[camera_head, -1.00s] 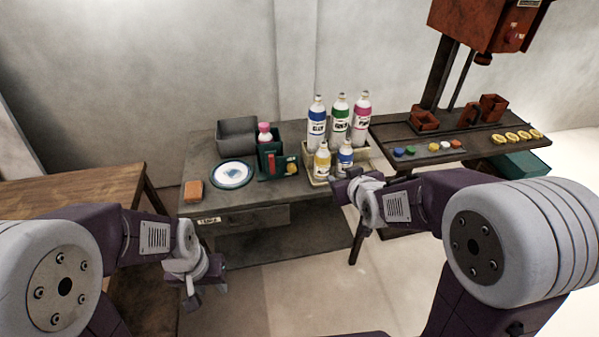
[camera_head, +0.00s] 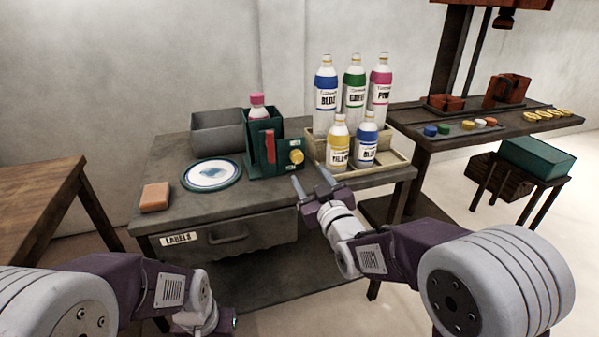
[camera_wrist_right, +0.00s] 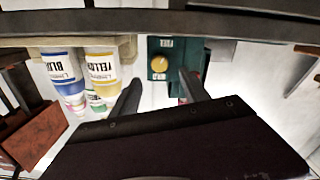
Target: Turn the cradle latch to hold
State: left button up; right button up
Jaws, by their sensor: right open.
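The green cradle (camera_head: 250,158) stands on the grey workbench with a pink-capped bottle (camera_head: 258,108) in it and a red bar (camera_head: 270,147) on its front. Its yellow latch knob (camera_head: 296,156) sits on a teal plate at the cradle's right. My right gripper (camera_head: 311,178) is open and empty, just in front of and slightly below the knob. In the right wrist view the knob (camera_wrist_right: 159,64) shows beyond and between the open fingers (camera_wrist_right: 160,92), apart from them; labels above and below it are unreadable. My left gripper (camera_head: 222,322) is low at the bottom, its jaws unclear.
A cream tray (camera_head: 375,172) with several labelled bottles stands right of the knob, close to my right gripper. A white plate (camera_head: 212,174), an orange block (camera_head: 155,197) and a grey bin (camera_head: 217,132) are to the left. The LABELS drawer (camera_head: 215,237) is below.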

aim_at(298, 159)
jog(key=b+x, duration=0.2)
jog(key=x, duration=0.7)
jog(key=shift+d, duration=0.1)
jog(key=shift+s, duration=0.1)
grip_shut()
